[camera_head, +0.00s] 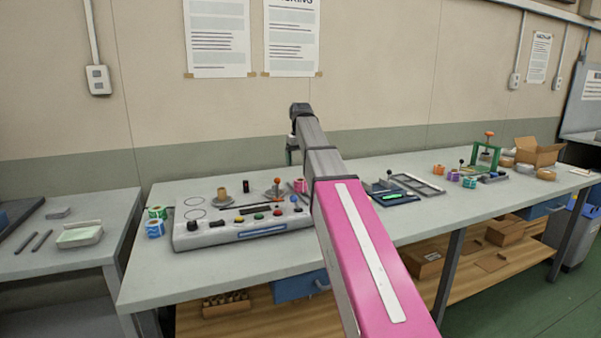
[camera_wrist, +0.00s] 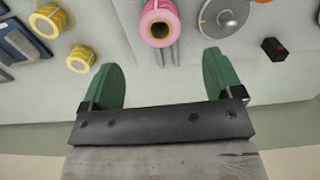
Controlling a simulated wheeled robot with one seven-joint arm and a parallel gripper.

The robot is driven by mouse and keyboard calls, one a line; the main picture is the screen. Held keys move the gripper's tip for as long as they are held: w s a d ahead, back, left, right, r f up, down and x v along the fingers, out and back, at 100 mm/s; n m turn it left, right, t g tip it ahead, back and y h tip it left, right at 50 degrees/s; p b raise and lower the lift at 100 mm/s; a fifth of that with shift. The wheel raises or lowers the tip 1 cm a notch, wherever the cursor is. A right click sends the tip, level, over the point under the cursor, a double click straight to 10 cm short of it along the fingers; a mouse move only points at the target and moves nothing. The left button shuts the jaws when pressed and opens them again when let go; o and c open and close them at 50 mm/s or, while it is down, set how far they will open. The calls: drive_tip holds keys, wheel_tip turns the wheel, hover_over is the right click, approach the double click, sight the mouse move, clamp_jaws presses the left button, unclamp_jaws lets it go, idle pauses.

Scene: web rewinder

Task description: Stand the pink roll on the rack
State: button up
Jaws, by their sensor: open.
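The pink roll (camera_head: 301,186) is on the workbench beside the control console, close to my arm. In the wrist view the pink roll (camera_wrist: 160,24) is at the top middle, its dark core hole facing the camera. My gripper (camera_wrist: 160,80) is open and empty, with two green fingers spread wide. The pink roll is beyond the fingertips, roughly centred between them and apart from them. In the head view my gripper is mostly hidden behind my arm. I cannot tell for sure which fixture is the rack; grey rails (camera_wrist: 133,43) lie beside the roll.
The grey console (camera_head: 243,222) carries knobs, buttons and a tan spool. Green and blue rolls (camera_head: 156,222) stand at its left. Yellow rolls (camera_wrist: 81,59) and a silver disc (camera_wrist: 224,17) flank the pink roll. A green press (camera_head: 486,157) and cardboard box (camera_head: 538,152) stand far right.

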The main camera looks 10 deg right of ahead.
drive_tip(key=shift+r, duration=1.2)
idle(0.6)
